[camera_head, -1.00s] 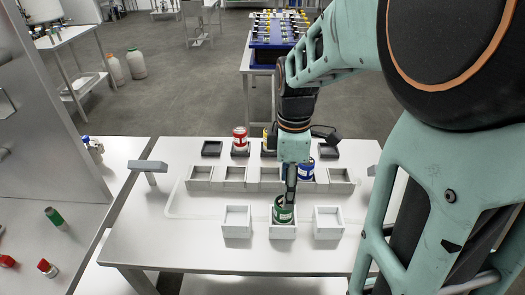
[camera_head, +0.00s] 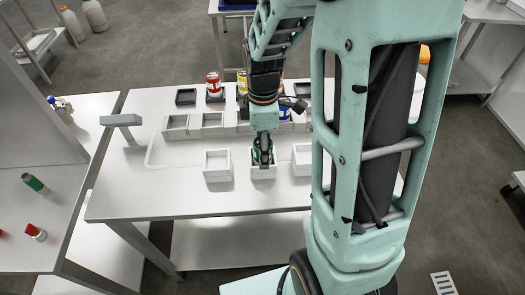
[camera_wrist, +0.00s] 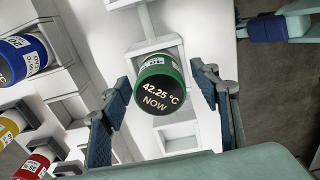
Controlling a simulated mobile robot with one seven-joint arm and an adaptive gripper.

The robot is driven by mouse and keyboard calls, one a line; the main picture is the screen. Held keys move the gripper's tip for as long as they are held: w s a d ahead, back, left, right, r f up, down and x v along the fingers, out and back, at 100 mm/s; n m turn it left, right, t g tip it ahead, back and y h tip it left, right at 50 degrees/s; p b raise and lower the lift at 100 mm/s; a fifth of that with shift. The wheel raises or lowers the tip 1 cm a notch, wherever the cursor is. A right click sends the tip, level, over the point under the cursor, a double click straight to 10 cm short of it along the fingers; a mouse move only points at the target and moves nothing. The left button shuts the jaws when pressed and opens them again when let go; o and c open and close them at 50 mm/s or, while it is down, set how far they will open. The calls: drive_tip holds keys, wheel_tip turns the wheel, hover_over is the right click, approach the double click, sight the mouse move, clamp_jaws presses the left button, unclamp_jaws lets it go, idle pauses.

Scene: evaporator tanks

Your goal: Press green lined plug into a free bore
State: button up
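The green plug (camera_wrist: 160,78) is a short green cylinder with a dark top reading "42.25 °C NOW" and a white label. It stands in the middle white box of the front row (camera_head: 263,172). My gripper (camera_wrist: 166,104) points down over it with the fingers apart, one on each side. In the wrist view gaps show between the fingers and the plug. In the head view my gripper (camera_head: 263,160) partly hides the plug (camera_head: 257,153). The left front box (camera_head: 217,165) is empty; the right front box (camera_head: 303,160) looks empty, partly hidden by my arm.
Behind is a row of white boxes (camera_head: 175,127), with a blue plug (camera_wrist: 24,56) at one of them. A red plug (camera_head: 213,84) and a yellow plug (camera_head: 242,82) stand farther back. A grey bracket (camera_head: 121,120) rises at the table's left.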

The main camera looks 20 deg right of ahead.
drive_tip(key=c, duration=1.3)
drive_tip(key=shift+r, duration=0.15)
